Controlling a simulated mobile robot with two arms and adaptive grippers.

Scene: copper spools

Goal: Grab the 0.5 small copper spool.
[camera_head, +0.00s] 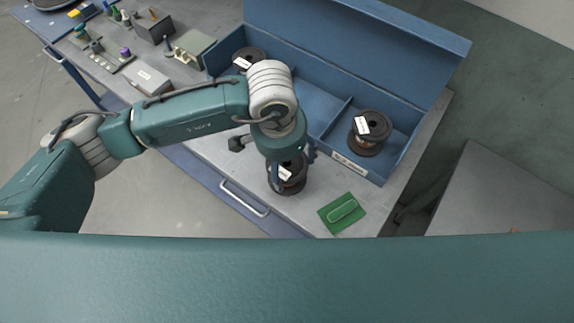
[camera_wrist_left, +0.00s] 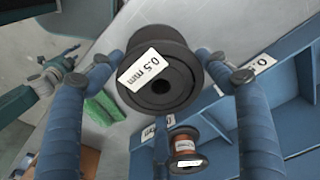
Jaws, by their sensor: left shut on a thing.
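A dark spool with a white label reading 0.5 mm (camera_wrist_left: 178,92) fills the upper middle of the left wrist view. The fingers of my left gripper (camera_wrist_left: 160,68) close on it from both sides. In the head view the same spool (camera_head: 291,187) shows below my left gripper (camera_head: 284,165), which partly covers it, over the front of the grey workbench (camera_head: 205,152). I cannot tell whether it touches the top. In the left wrist view a teal arm with a dark end (camera_wrist_left: 68,58) shows at the left; its jaws are too small to read.
A blue bin (camera_head: 440,48) with dividers holds a copper spool (camera_head: 368,135) on the right and another dark spool (camera_head: 251,56) on the left. A green mat (camera_head: 342,213) lies at the bench's near corner. Boxes and small tools stand at the far left.

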